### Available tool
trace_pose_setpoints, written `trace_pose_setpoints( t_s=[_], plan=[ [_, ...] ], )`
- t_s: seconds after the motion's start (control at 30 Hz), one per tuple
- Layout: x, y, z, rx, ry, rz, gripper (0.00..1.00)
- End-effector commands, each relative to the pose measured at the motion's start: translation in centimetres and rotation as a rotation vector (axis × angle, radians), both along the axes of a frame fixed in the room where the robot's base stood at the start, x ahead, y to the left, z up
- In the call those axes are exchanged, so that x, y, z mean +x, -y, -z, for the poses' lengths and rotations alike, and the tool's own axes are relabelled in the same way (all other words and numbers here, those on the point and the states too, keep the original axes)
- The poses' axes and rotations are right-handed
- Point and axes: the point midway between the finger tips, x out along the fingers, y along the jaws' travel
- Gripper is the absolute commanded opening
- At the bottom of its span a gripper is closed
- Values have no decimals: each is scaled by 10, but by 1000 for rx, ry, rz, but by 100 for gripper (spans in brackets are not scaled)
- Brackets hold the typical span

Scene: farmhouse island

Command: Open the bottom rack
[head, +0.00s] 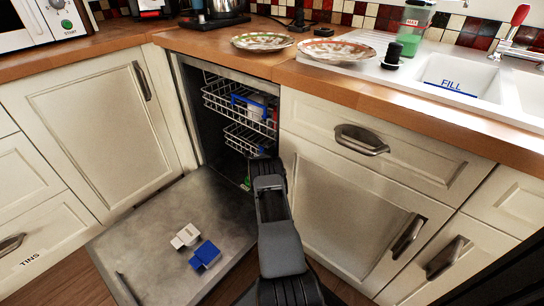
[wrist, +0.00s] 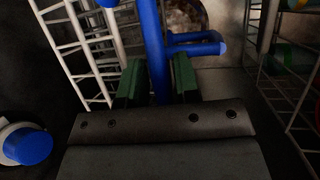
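The dishwasher stands open, its door (head: 165,245) lying flat. The bottom rack (head: 243,138), a white wire basket, sits inside the cavity below the upper rack (head: 222,102). My gripper (head: 249,182) reaches in at the bottom rack's front, and my arm hides part of it. In the wrist view, the bottom rack's white wires (wrist: 66,50) are at left. Its blue handle (wrist: 153,45) runs between the two green fingers of my gripper (wrist: 159,78).
A white piece (head: 187,235) and a blue piece (head: 205,254) lie on the door. The upper rack has a blue handle (head: 248,103) and holds items. Cabinets (head: 350,205) flank the opening, and plates (head: 263,41) stand on the counter above.

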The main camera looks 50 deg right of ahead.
Motion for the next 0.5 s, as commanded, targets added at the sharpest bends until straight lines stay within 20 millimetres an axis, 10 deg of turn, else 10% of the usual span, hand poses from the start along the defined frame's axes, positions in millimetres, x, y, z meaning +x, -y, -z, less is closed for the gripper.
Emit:
trace_pose_setpoints(
  t_s=[0.5],
  plan=[
    [2,5,1,0,-1,0,24]
  ],
)
